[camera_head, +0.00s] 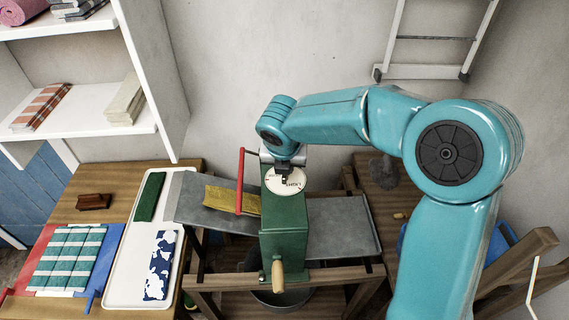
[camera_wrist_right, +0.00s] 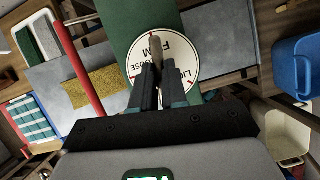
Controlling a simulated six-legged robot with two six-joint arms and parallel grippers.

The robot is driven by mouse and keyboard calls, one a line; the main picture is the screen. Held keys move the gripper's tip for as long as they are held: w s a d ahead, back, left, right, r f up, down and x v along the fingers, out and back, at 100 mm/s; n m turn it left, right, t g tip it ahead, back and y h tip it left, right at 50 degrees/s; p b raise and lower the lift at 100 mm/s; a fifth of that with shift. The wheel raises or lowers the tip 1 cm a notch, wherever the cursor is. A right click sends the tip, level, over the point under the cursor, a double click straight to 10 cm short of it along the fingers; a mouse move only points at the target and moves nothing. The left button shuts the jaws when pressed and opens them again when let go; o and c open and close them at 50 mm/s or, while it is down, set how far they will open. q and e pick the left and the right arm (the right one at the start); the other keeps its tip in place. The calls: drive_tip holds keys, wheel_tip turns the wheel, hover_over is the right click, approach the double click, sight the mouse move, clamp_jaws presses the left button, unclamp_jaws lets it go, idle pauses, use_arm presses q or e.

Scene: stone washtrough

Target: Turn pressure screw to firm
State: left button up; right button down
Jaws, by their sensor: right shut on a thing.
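The wringer (camera_head: 283,235) is a green box with a round white dial (camera_head: 272,184) on top. In the right wrist view the dial (camera_wrist_right: 183,55) carries dark lettering, partly hidden, that looks like FIRM, LOOSE and LIGHT, with red marks at its rim. A narrow brownish-grey bar, the pressure screw's handle (camera_wrist_right: 154,44), stands over the dial, its far end near the FIRM lettering; its exact setting is hard to tell. My right gripper (camera_head: 284,179) comes down from above and is shut on the handle, as the right wrist view (camera_wrist_right: 158,80) shows. My left gripper is not in view.
A red crank bar (camera_head: 241,182) stands close left of my right gripper. A yellow cloth (camera_head: 222,198) lies on the left metal plate (camera_head: 190,200); the right plate (camera_head: 340,228) is bare. A wooden handle (camera_head: 277,275) projects at the front. A white tray (camera_head: 125,265) holds folded cloths.

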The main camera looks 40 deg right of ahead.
drive_tip(key=shift+d+r+n+t, duration=0.1)
drive_tip(key=shift+n+t, duration=0.2)
drive_tip(key=shift+n, duration=0.5)
drive_tip(key=c, duration=1.2)
unclamp_jaws()
drive_tip(key=shift+y, duration=0.3)
drive_tip(key=shift+o, duration=0.2)
drive_tip(key=b+v, duration=0.1)
drive_tip(key=v, duration=1.5)
drive_tip(key=shift+w+r, duration=0.1)
